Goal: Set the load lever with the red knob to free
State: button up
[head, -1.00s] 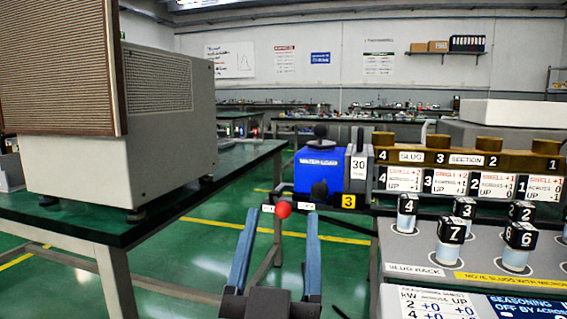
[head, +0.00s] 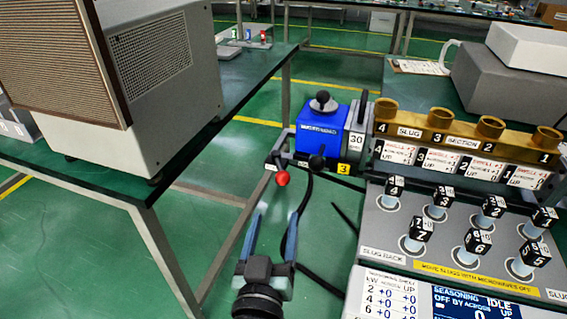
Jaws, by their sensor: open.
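The red knob (head: 282,179) of the load lever shows in the head view, at the near left of the blue water load box (head: 321,129). A small bracket with a white label (head: 271,165) sits just behind it. My gripper (head: 270,228) is open and empty, with its two blue fingers pointing away from me towards the red knob. The knob appears beyond the fingertips, and no contact shows. The lever's shaft is too small to make out. The lettering on the labels beside the knob is too small to read.
A black knob (head: 317,162) stands close to the right of the red one. A brass slug section (head: 460,133) and a slug rack (head: 385,225) with several numbered slugs fill the right. A bench with a large grey cabinet (head: 165,75) stands left. Green floor lies between.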

aim_at(282, 184)
jog(key=w, duration=0.4)
jog(key=w+d, duration=0.1)
jog(key=w, duration=0.3)
jog(key=w+p, duration=0.1)
jog(key=w, duration=0.3)
jog(key=shift+w+d, duration=0.2)
grip_shut()
dwell(1.0)
